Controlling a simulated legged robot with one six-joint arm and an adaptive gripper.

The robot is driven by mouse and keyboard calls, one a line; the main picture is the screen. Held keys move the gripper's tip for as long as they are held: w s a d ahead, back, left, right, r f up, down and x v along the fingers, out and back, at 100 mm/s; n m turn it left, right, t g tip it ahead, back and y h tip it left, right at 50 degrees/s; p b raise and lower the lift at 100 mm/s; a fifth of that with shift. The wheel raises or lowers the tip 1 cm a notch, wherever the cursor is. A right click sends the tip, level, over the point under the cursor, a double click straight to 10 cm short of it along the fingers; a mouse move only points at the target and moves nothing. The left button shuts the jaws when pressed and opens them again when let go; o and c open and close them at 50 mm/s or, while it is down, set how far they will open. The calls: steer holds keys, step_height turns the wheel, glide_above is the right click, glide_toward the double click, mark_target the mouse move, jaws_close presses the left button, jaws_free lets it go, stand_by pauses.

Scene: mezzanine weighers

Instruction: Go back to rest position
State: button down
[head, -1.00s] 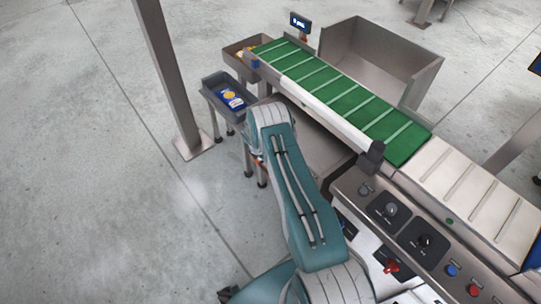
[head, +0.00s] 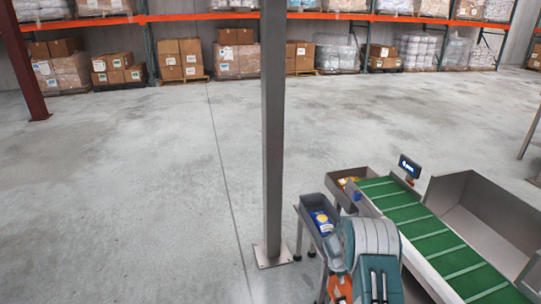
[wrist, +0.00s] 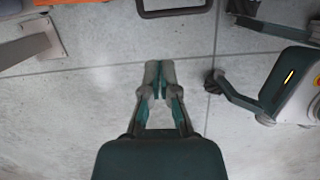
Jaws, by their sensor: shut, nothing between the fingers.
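My gripper (wrist: 158,80) shows in the wrist view with its two fingers together and nothing between them. It points down over bare grey floor. In the head view the gripper itself is out of sight; only my teal and grey arm shows at the bottom, in front of the small grey bin stand. The wrist view also shows part of my own body at the right.
A grey bin (head: 315,204) holds a blue and yellow packet (head: 322,222). Beside it stand a second bin (head: 340,174), a green conveyor (head: 428,238) and a steel hopper (head: 470,200). A steel post (head: 273,130) rises left of them. Open floor (head: 120,190) lies left; loaded racks line the back.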

steer(key=s+a+r+m+t, duration=0.1)
steer(key=s+a+r+m, duration=0.2)
steer(key=r, duration=0.8)
steer(key=s+a+r+m+t, duration=0.15)
steer(key=s+r+m, duration=0.25)
steer(key=r, duration=0.7)
steer(key=s+a+r+m, duration=0.3)
steer(key=s+r, duration=0.1)
steer(key=r, duration=0.7)
steer(key=s+a+r+m+y, duration=0.1)
steer(key=s+a+r+m, duration=0.1)
steer(key=s, duration=0.6)
steer(key=s+a+r+m+t+y, duration=0.1)
steer(key=s+a+r+m, duration=0.1)
steer(key=s, duration=0.6)
steer(key=s+a+r+m+t, duration=0.1)
steer(key=s+r+m, duration=0.3)
steer(key=s, duration=0.5)
steer(key=shift+a+r+m+y, duration=0.25)
steer(key=shift+a+m+y, duration=0.15)
steer(key=shift+a+m, duration=0.4)
steer(key=shift+d+t, duration=0.2)
steer(key=shift+t, duration=0.05)
